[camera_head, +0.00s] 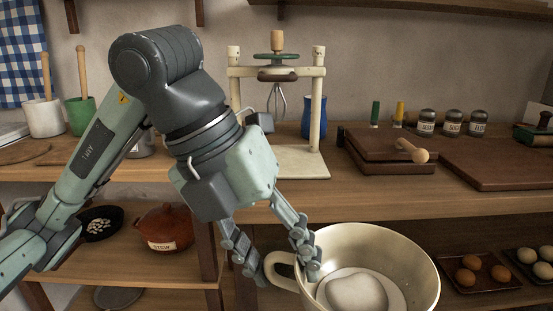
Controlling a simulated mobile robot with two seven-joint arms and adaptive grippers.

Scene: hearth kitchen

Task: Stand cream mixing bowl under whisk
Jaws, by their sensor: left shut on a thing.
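The cream mixing bowl (415,257) hangs in front of the counter's front edge, at the lower right of the head view. Something pale and rounded lies inside it. My left gripper (287,278) is shut on the bowl at its left side, by the handle. The fingers partly cover the handle. The whisk (277,98) hangs from a cream stand (318,112) with a green wheel on top, at the back of the counter. The stand's pale base plate (300,163) looks bare where it shows; my arm hides its left part. My right gripper is not in view.
A blue jug (320,117) stands close behind the stand's right post. A brown wooden box (385,158) and a dark board (495,165) lie to the right, with spice jars (452,123) behind. A red stew pot (165,228) and egg trays (482,272) sit on the lower shelf.

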